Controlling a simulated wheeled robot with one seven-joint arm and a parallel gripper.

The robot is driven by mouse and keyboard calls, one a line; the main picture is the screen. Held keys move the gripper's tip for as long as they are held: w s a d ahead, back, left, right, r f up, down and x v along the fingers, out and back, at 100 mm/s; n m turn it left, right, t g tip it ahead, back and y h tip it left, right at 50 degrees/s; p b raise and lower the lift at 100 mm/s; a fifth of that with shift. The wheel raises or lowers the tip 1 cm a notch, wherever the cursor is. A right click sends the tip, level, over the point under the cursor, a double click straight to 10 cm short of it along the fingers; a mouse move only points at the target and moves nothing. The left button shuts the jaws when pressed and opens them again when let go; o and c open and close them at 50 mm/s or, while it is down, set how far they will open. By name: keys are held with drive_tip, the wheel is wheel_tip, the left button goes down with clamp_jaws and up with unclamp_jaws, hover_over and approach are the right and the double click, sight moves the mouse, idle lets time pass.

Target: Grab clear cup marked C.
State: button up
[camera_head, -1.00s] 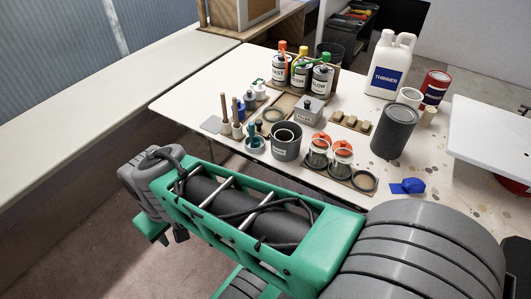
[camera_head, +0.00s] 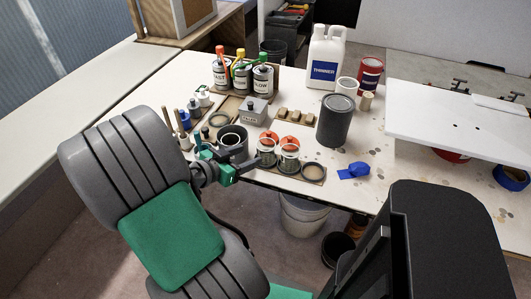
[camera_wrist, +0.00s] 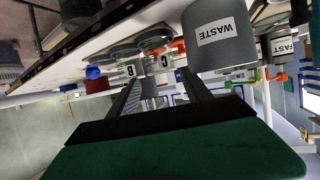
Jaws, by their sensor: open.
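The clear cup marked C (camera_wrist: 164,62) shows in the wrist view beyond my open fingertips, between their lines. In the head view it appears to be the left one of two clear cups with orange tops (camera_head: 267,156), beside the waste can. The clear cup marked B (camera_wrist: 129,70) stands next to it, and shows on the right in the head view (camera_head: 289,161). My gripper (camera_wrist: 158,80) is open with nothing between its fingers. In the head view my gripper (camera_head: 248,166) is at the table's front edge, left of the cups. Its fingertips are partly hard to make out.
The grey WASTE can (camera_wrist: 222,38) stands close beside cup C. A dark ring (camera_head: 313,171) lies right of the cups. A dark grey can (camera_head: 334,125), a blue cloth (camera_head: 354,171) and labelled bottles (camera_head: 241,76) stand around. A white bucket (camera_head: 303,214) is below the table edge.

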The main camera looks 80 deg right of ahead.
sight(260, 151)
drive_tip(key=x, duration=0.9)
drive_tip(key=shift+d+f, duration=0.15)
drive_tip(key=shift+d, duration=0.05)
drive_tip(key=shift+c, duration=0.3)
drive_tip(key=c, duration=0.9)
